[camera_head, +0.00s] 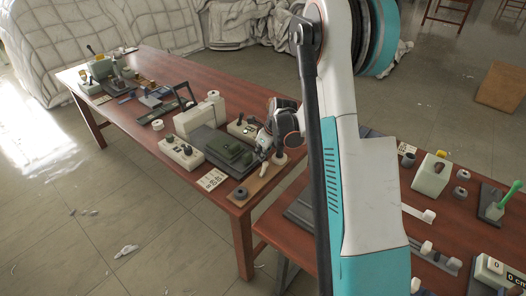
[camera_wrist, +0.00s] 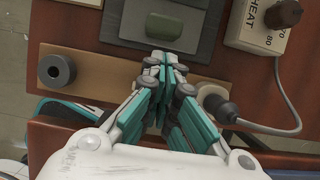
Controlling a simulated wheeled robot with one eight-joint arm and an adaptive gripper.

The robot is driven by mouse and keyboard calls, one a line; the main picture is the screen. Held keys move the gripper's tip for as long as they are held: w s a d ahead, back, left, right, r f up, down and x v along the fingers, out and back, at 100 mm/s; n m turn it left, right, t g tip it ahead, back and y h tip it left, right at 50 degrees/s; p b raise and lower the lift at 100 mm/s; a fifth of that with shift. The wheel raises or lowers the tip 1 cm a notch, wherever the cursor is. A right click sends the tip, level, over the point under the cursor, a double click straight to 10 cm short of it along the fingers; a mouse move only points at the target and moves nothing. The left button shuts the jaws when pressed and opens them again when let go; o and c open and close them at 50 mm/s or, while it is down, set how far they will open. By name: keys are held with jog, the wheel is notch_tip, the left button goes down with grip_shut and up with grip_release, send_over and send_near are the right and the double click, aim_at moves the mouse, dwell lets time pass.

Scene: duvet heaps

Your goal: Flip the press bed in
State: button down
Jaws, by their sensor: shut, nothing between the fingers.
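The press (camera_head: 202,112) is a cream housing with a dark hinged arm behind it, on the red-brown table. The press bed (camera_head: 208,140), which I take to be the dark grey-green slab, lies flat in front of it with a raised green block (camera_head: 230,150) on top. In the wrist view the grey bed (camera_wrist: 190,14) shows at the top, with a dark square and a small green tab (camera_wrist: 160,21). My gripper (camera_wrist: 165,62) is shut just below the bed's near edge. Whether it touches the edge, I cannot tell. In the head view my gripper (camera_head: 266,147) is at the bed's right side, partly hidden by my arm.
A cream box with knobs (camera_head: 181,152) stands left of the bed. A heat control box (camera_wrist: 265,25) with a dark knob is on its other side. A wooden strip (camera_wrist: 100,80) with a dark round knob (camera_wrist: 56,71) runs along the edge. A cable lies at the right.

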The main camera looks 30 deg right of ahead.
aim_at(227, 146)
jog(key=shift+b+x, duration=0.45)
jog(key=shift+x, duration=1.5)
jog(key=shift+w+a, duration=0.2)
jog(key=shift+w, duration=0.2)
jog(key=w+a, duration=0.1)
jog(key=w, duration=0.3)
jog(key=w+a, duration=0.2)
jog(key=w, duration=0.3)
jog(key=w+a, duration=0.2)
jog(key=w, duration=0.2)
jog(key=shift+w, duration=0.4)
jog(key=shift+r, duration=0.15)
